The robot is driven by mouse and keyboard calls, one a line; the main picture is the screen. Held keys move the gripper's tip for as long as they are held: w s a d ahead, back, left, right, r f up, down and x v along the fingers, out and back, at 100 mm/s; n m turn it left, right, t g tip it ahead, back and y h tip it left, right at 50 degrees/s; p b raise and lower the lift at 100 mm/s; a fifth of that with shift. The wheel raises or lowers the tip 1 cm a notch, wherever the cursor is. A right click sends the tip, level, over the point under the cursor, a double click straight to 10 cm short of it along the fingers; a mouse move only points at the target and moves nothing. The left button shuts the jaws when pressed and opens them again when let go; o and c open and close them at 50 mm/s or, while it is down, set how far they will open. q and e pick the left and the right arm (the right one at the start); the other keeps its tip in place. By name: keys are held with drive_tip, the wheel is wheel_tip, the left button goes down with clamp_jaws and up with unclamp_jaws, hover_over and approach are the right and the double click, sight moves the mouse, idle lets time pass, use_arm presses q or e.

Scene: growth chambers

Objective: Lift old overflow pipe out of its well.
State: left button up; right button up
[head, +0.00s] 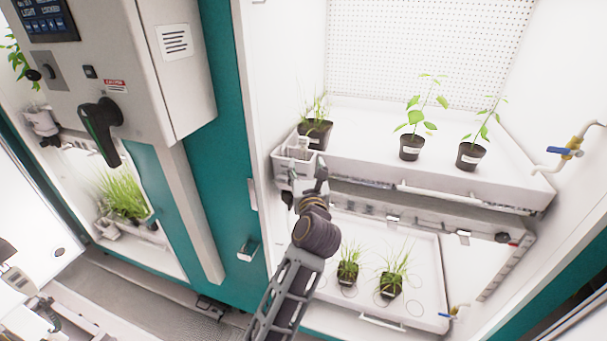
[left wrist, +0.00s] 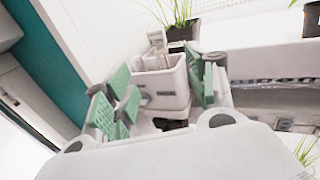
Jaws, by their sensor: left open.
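The well (head: 284,168) is a small white box at the front left corner of the upper tray. It also shows in the left wrist view (left wrist: 165,92), with dark lettering on its front wall. A pale upright piece that looks like the old overflow pipe (left wrist: 157,42) stands in it and rises above its rim. Its lower part is hidden by the wall. My left gripper (head: 306,182) is at the front of the well, open. In the left wrist view its green-padded fingers (left wrist: 160,88) stand apart on either side of the well. I cannot tell whether they touch it.
The upper tray (head: 375,135) holds potted plants, one (head: 315,132) close behind the well. A lower tray (head: 425,300) holds two grass pots. The chamber's left wall is close beside the well. A blue-handled tap (head: 565,152) is at right.

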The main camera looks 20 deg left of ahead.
sight(304, 147)
use_arm(q)
drive_tip(key=shift+w, duration=0.1)
idle(0.3)
drive_tip(key=shift+x, duration=4.05)
drive_tip(key=shift+b+x, duration=0.45)
drive_tip(key=shift+x, duration=2.3)
clamp_jaws()
